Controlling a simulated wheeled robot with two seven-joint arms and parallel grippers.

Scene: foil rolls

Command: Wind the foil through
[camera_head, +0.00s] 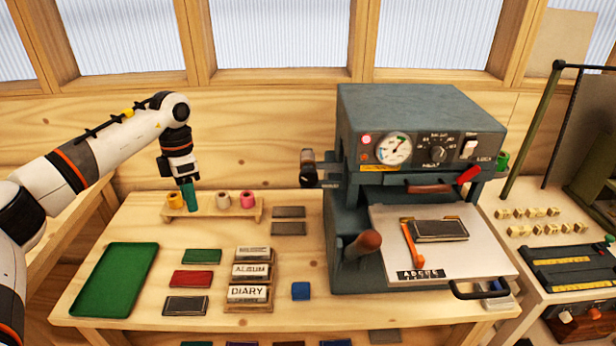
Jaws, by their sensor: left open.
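My left gripper (187,180) points down over the small wooden rack (239,214) at the back left of the bench. It is open at the top of a teal foil roll (190,198); whether it touches the roll is too small to tell. A yellow roll (174,200), a white roll (223,199) and a pink roll (248,199) stand on the same rack. The grey foil press (420,120) has a dark roll-like part (307,166) at its left side and a green one (503,161) at its right. No foil strip is clearly visible. My right gripper is out of view.
A green tray (115,280), several coloured books (191,279) and labelled type boxes (249,293) lie at the front left. A blue block (301,291) lies before the press. The press's wooden-knobbed lever (364,243) and pale bed (485,250) jut forward.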

